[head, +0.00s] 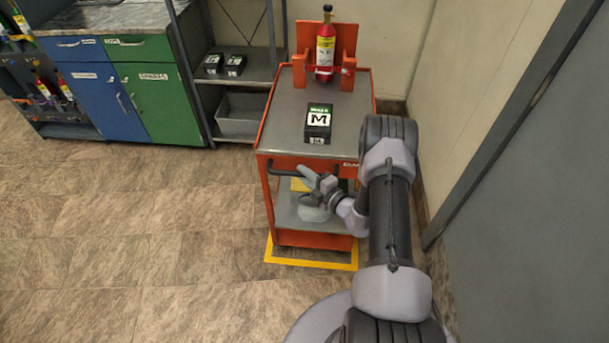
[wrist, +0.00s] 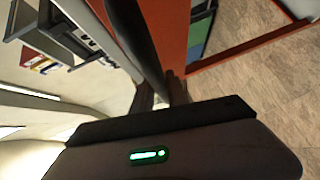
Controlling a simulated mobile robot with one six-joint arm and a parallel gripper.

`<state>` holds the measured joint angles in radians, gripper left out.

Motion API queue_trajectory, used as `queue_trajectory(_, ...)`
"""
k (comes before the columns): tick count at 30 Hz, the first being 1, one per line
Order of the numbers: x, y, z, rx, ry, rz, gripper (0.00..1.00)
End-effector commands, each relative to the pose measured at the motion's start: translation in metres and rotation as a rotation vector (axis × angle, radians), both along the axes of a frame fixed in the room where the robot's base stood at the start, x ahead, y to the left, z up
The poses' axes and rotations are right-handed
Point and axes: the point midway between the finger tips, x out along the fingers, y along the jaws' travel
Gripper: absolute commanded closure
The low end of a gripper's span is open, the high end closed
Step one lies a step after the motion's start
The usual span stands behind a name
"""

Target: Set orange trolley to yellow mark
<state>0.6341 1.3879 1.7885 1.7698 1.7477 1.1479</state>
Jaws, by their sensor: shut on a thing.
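The orange trolley (head: 310,240) stands against the wall, right of the shelf rack, with a grey top and a lower shelf. A yellow floor mark (head: 312,264) shows along its front and front left; the rest is hidden under or behind the trolley. My gripper (head: 310,183) is at the trolley's front, shut on its dark handle (head: 285,171). In the wrist view the handle (wrist: 135,35) runs into the jaws (wrist: 163,95), with the orange frame (wrist: 172,35) beside it.
A red cylinder (head: 326,45) stands in an orange holder at the back of the trolley top. A black box marked M (head: 318,123) sits in front of it. A rack (head: 245,65) and blue and green cabinets (head: 155,95) stand left. A grey door (head: 530,200) is close on the right. Floor at left is clear.

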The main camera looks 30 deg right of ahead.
Motion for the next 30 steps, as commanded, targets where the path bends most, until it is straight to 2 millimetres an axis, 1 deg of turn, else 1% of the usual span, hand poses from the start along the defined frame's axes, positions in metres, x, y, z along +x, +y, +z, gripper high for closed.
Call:
queue_trajectory(5, 0.001, -0.001, 0.001, -0.001, -0.002, -0.002, 1.0)
queue_trajectory(6, 0.001, -0.001, 0.001, -0.001, -0.002, -0.002, 0.78)
queue_trajectory(9, 0.0, -0.001, 0.001, 0.0, -0.002, -0.002, 0.6)
queue_trajectory(17, 0.0, -0.001, 0.0, 0.0, -0.001, -0.001, 0.6)
queue_trajectory(20, -0.005, -0.002, 0.002, 0.001, 0.0, -0.001, 0.6)
queue_trajectory(23, -0.021, -0.006, 0.006, 0.002, 0.002, -0.004, 0.6)
queue_trajectory(26, -0.048, -0.012, 0.011, 0.003, 0.003, -0.007, 0.6)
queue_trajectory(30, -0.091, -0.021, 0.018, 0.004, 0.001, -0.009, 0.6)
